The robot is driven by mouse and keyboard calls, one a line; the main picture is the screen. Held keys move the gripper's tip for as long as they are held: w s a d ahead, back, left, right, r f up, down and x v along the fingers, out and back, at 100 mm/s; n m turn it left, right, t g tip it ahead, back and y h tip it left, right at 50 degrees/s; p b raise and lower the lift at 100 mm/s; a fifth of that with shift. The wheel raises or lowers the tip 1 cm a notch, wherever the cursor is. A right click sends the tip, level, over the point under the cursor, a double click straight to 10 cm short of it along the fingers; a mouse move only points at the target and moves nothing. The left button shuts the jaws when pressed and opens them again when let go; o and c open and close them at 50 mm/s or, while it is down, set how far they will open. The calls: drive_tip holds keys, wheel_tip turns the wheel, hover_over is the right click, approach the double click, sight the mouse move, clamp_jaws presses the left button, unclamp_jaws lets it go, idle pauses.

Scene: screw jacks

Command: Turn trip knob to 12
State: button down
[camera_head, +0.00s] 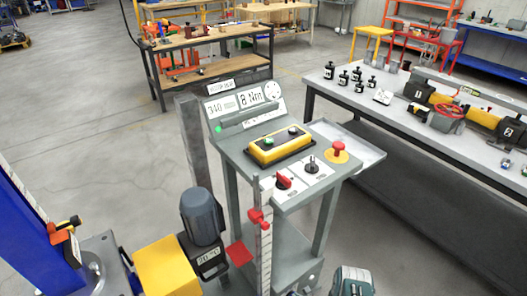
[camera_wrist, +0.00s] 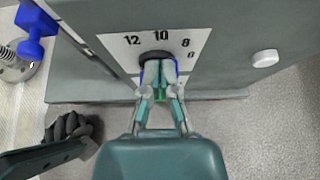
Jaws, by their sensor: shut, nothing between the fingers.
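A white dial plate (camera_wrist: 190,44) shows the numbers 12, 10, 8 and 6 in the wrist view. A dark round knob (camera_wrist: 152,54) sits below the 10 and is partly covered by my gripper (camera_wrist: 158,72). My gripper's fingers are shut, with their tips right in front of the knob. Blue shows beside the fingertips; I cannot tell what it belongs to. The knob's pointer is hidden, so its setting cannot be read. In the head view my teal gripper housing (camera_head: 352,280) is low at the bottom edge, and the dial plate is not visible there.
A grey console (camera_head: 229,146) carries a yellow button box (camera_head: 276,144), a red knob (camera_head: 284,181), a black knob (camera_head: 311,166) and a red mushroom button (camera_head: 338,149). A red clamp (camera_head: 259,218) stands on an upright scale. A white button (camera_wrist: 265,58) is right of the dial.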

drive_tip(key=shift+s+a+f, duration=0.15)
drive_tip(key=shift+s+a, duration=0.4)
drive_tip(key=shift+a, duration=0.2)
idle(0.3)
drive_tip(key=shift+a+r, duration=0.1)
drive_tip(key=shift+r, duration=0.25)
drive_tip(key=s+d, duration=0.3)
drive_tip(key=s, duration=0.2)
drive_tip(key=shift+d, duration=0.25)
drive_tip(key=shift+d, duration=0.1)
